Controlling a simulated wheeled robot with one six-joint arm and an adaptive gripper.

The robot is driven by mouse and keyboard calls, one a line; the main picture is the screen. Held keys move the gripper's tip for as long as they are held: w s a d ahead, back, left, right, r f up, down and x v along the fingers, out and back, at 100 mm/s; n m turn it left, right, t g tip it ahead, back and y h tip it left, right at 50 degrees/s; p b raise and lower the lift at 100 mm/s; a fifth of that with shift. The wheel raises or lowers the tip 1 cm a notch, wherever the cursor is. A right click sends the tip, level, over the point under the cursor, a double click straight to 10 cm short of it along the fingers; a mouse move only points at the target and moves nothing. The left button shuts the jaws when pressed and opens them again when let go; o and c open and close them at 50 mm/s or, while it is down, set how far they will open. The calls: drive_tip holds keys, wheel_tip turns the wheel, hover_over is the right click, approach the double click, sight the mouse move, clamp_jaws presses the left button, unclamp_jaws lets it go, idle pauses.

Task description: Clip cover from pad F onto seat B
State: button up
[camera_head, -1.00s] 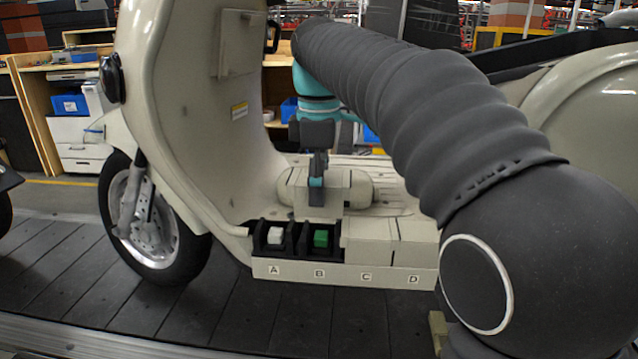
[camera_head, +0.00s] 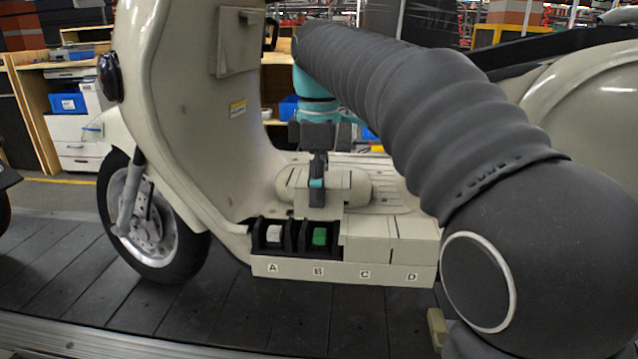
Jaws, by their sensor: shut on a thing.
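My gripper (camera_head: 317,192) points down over the scooter's footboard, shut on a beige block-like cover (camera_head: 336,190). The cover is above and behind the row of seats; its lower edge is hard to tell from the beige footboard. Seat B (camera_head: 303,238) is an open black recess with a green block (camera_head: 320,236) inside, just below the cover in the picture. The gripper and cover are apart from seat B. Pad F cannot be made out.
Seat A (camera_head: 257,236) is open, with a white block inside. Seats C (camera_head: 366,240) and D (camera_head: 414,245) carry beige covers. The scooter's leg shield (camera_head: 190,130) rises at left. My arm blocks the right side. A dark slat conveyor (camera_head: 220,320) lies below.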

sight(319, 232)
drive_tip(key=shift+f+b, duration=2.1)
drive_tip(key=shift+f, duration=1.5)
drive_tip(key=shift+f+p, duration=0.35)
drive_tip(key=shift+f, duration=0.2)
drive_tip(key=o, duration=1.4)
drive_tip(key=shift+c, duration=0.2)
drive_tip(key=shift+r, duration=0.15)
